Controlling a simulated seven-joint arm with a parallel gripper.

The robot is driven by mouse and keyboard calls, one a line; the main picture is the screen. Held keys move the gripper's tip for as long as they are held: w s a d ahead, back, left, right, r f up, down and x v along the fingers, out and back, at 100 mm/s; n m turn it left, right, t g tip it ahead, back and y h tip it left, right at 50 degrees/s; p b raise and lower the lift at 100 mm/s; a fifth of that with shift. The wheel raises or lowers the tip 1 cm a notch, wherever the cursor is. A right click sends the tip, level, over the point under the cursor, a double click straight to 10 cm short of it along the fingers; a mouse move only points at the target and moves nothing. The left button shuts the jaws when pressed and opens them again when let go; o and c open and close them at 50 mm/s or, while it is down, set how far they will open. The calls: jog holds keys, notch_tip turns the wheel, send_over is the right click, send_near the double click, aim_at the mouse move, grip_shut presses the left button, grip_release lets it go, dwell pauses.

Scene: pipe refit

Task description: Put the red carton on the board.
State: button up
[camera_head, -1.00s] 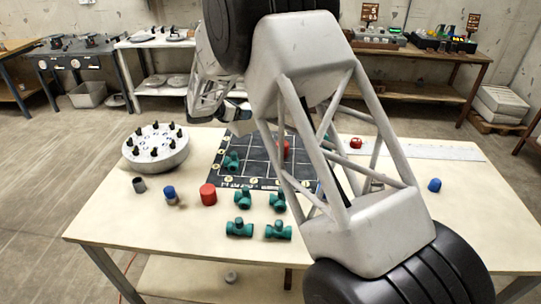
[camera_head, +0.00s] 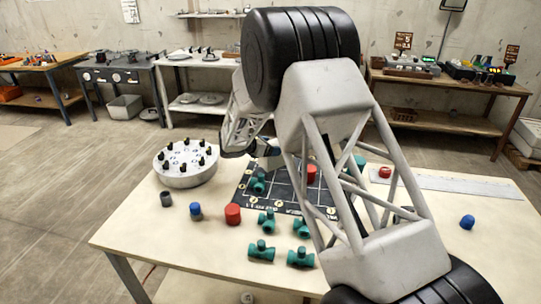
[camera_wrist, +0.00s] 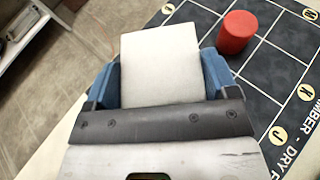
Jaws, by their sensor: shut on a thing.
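My gripper (camera_wrist: 158,78) has blue fingers and is shut on a pale, box-shaped thing (camera_wrist: 162,64), which looks white, not red, in the wrist view. In the head view my gripper (camera_head: 258,149) is above the back left of the dark gridded board (camera_head: 243,193). The board also shows at the right of the wrist view (camera_wrist: 275,68). A red cylinder (camera_head: 311,174) stands on the board; it shows in the wrist view (camera_wrist: 237,32) right of my gripper. I cannot make out a red box-shaped carton. My arm hides part of the board.
A teal pipe fitting (camera_head: 258,183) is on the board; several more lie in front. A red cylinder (camera_head: 233,214), blue-topped piece (camera_head: 196,211) and grey cylinder (camera_head: 166,199) stand front left. A round white holder (camera_head: 184,176) is at the left. A blue knob (camera_head: 467,222) is right.

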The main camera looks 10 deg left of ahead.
jog(key=shift+f, duration=0.1)
jog(key=shift+f, duration=1.75)
jog(key=shift+f, duration=0.1)
jog(key=o, duration=1)
jog(key=v, duration=1.2)
jog(key=shift+d, duration=0.15)
